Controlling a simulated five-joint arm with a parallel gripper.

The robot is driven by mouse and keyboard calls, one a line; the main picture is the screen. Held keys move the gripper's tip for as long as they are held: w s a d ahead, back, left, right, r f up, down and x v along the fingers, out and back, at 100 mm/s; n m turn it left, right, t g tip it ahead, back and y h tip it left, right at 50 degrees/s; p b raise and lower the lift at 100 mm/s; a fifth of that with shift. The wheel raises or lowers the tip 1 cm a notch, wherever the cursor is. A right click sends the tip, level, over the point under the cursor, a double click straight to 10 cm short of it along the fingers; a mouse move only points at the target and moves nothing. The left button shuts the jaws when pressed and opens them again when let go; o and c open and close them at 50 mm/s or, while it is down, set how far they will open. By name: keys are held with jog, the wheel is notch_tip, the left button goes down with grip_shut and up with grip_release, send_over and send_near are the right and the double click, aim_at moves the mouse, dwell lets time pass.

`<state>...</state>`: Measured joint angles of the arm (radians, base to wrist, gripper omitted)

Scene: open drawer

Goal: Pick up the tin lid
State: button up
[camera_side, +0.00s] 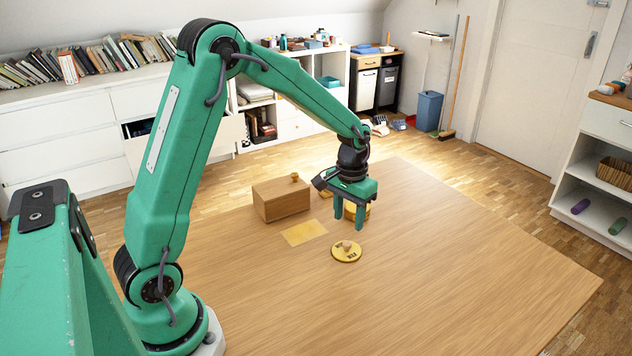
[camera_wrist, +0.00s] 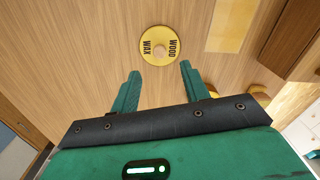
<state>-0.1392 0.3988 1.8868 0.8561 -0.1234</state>
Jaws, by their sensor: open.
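The tin lid (camera_side: 346,257) is a round yellow disc with dark lettering and a small pale wooden knob. It lies flat on the wooden table, knob up. In the wrist view the lid (camera_wrist: 160,33) shows the words WOOD and WAX, just beyond my fingertips and between their lines. My gripper (camera_side: 349,223) is open and empty, pointing down above the table, a little behind the lid in the side view. In the wrist view its two fingers (camera_wrist: 160,69) are spread apart and do not touch the lid.
A wooden box (camera_side: 282,200) stands left of my gripper, with a small round piece on top. A flat yellow rectangle (camera_side: 303,232) lies before it. Another yellow object (camera_side: 350,209) is partly hidden behind my fingers. The table's front and right (camera_side: 450,270) are clear.

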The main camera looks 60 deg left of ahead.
aim_at(347, 243)
jog(key=shift+f, duration=1.3)
jog(key=shift+f, duration=2.6)
grip_shut()
jog(key=shift+r, duration=0.2)
